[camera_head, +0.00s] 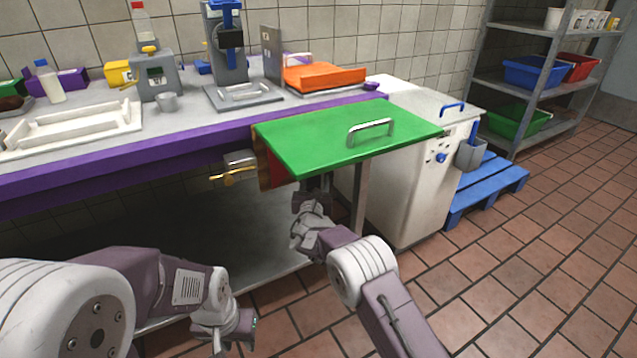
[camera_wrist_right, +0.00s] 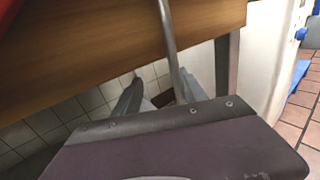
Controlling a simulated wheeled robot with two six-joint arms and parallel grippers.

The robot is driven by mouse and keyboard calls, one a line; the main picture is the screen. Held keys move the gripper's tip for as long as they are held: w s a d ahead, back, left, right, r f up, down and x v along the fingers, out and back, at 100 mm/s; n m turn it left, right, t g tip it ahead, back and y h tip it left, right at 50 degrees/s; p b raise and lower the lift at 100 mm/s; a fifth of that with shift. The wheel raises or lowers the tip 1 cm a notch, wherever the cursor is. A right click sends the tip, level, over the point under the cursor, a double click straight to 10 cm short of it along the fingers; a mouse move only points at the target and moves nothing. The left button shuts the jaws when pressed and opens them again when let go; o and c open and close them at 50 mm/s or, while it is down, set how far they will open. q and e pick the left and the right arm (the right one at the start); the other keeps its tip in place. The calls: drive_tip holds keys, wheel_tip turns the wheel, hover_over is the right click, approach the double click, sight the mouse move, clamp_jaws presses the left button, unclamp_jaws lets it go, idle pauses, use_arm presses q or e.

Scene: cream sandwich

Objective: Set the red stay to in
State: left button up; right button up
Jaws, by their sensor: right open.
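A green flap (camera_head: 340,130) with a metal handle (camera_head: 370,128) stands out level from the front of the counter. A red-brown part (camera_head: 272,168) shows under its left end, and a red patch (camera_wrist_right: 8,12) shows at the upper left corner of the wrist view. I cannot tell whether either is the red stay. My right gripper (camera_head: 308,192) is under the flap; in the wrist view it (camera_wrist_right: 162,88) is open, with a thin grey rod (camera_wrist_right: 168,40) passing by its fingers. I cannot tell whether they touch. My left gripper (camera_head: 226,335) hangs low at the front, its fingers unclear.
The flap's wooden underside (camera_wrist_right: 100,60) is close above the right gripper. A grey leg (camera_head: 359,195) and a white cabinet (camera_head: 425,165) stand to its right. A yellow-handled fitting (camera_head: 232,177) is under the counter edge. A blue pallet (camera_head: 490,188) lies on the open tiled floor.

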drive_tip(key=shift+s+a+f, duration=0.1)
drive_tip(key=shift+s+a, duration=0.05)
drive_tip(key=shift+a, duration=0.1)
drive_tip(key=s+p, duration=0.3)
drive_tip(key=s, duration=0.6)
drive_tip(key=shift+w, duration=0.1)
